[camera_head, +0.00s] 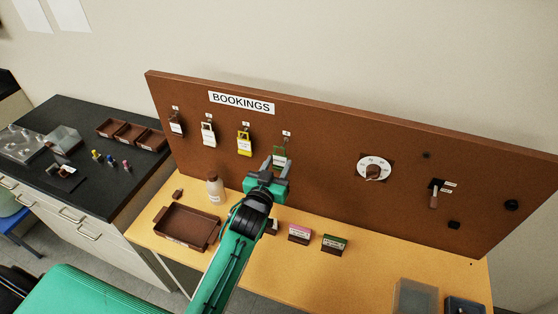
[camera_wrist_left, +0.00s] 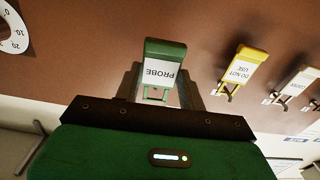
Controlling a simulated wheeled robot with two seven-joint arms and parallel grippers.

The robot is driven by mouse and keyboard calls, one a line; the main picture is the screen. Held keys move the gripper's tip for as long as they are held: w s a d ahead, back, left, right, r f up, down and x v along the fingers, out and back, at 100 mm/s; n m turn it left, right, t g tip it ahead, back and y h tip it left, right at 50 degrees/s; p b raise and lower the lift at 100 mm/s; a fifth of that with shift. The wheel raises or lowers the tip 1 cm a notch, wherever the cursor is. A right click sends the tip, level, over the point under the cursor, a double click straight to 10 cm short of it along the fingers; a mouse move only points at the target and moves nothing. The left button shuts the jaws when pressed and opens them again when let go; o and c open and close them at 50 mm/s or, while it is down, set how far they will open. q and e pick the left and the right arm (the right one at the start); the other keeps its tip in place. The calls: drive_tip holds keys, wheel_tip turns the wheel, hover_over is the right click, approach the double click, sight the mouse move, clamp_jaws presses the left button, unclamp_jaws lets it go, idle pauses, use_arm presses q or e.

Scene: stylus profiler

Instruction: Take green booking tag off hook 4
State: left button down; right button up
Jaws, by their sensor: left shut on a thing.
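The green booking tag (camera_head: 281,149) is at the board below the fourth small number label, rightmost in the row of tags. In the left wrist view the tag (camera_wrist_left: 165,49) appears upside down, with a white face reading PROBE. My left gripper (camera_head: 277,165) reaches up to the board from below. Its fingers (camera_wrist_left: 160,88) stand on either side of the tag, shut on it. The head view shows only the tag's upper part above the fingers. I cannot tell whether its loop still rests on hook 4. My right gripper is not in view.
The brown BOOKINGS board (camera_head: 330,190) also carries a yellow tag (camera_head: 244,144), a white tag (camera_head: 208,134), a brownish tag (camera_head: 176,125) and a dial (camera_head: 373,170). A bottle (camera_head: 215,188), a brown tray (camera_head: 187,228) and small card stands (camera_head: 300,234) are on the table below.

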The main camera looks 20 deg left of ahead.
use_arm(q)
drive_tip(key=s+p, duration=0.1)
drive_tip(key=s, duration=0.3)
drive_tip(key=shift+s+a, duration=0.1)
drive_tip(key=shift+s, duration=0.2)
drive_tip(key=shift+w+f, duration=0.1)
idle(0.4)
